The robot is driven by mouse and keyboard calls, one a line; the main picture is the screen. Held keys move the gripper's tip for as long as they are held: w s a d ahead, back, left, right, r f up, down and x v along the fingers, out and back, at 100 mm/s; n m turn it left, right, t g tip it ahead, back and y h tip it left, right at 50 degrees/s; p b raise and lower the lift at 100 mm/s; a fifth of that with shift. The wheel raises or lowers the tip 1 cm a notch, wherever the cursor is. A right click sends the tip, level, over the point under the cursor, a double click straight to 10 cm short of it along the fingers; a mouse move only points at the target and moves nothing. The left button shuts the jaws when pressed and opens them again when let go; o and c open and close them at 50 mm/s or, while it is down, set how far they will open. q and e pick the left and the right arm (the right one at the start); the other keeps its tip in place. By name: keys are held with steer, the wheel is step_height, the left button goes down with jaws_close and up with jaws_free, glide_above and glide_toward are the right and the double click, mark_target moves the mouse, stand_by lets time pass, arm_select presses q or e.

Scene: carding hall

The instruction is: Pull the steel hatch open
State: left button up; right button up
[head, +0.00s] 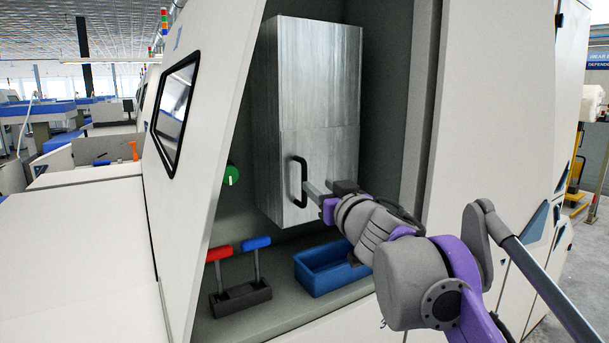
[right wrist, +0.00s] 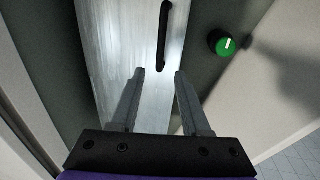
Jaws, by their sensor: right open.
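The steel hatch (head: 337,158) is a brushed-metal door on the lower part of a tall steel box, and it looks shut. Its black upright bar handle (head: 299,181) is on the left side of the door. My right gripper (head: 309,189) is open and empty, its fingertips close to the handle's right side in the head view. In the right wrist view the handle (right wrist: 165,36) lies just beyond the two spread fingertips (right wrist: 159,72), roughly in line with the gap; it is not between them. The hatch (right wrist: 110,40) fills the background there. My left gripper is not in view.
The box sits in a machine recess with pale side walls. A green knob (head: 231,175) is left of the hatch. Below are a red lever (head: 219,252), a blue lever (head: 257,243) and a blue tray (head: 325,271). The knob also shows in the right wrist view (right wrist: 221,43).

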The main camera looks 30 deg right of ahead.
mark_target(305, 175)
steer(key=w, duration=0.3)
steer(key=w+d+p, duration=0.1)
steer(key=w, duration=0.2)
steer(key=w+p, duration=0.1)
steer(key=w, duration=0.2)
steer(key=shift+d, duration=0.2)
steer(key=shift+w+d, duration=0.1)
steer(key=shift+w, duration=0.45)
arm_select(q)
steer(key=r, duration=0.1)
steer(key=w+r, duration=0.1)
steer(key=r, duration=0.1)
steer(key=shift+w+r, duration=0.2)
arm_select(e)
steer(key=shift+f, duration=0.1)
jaws_close()
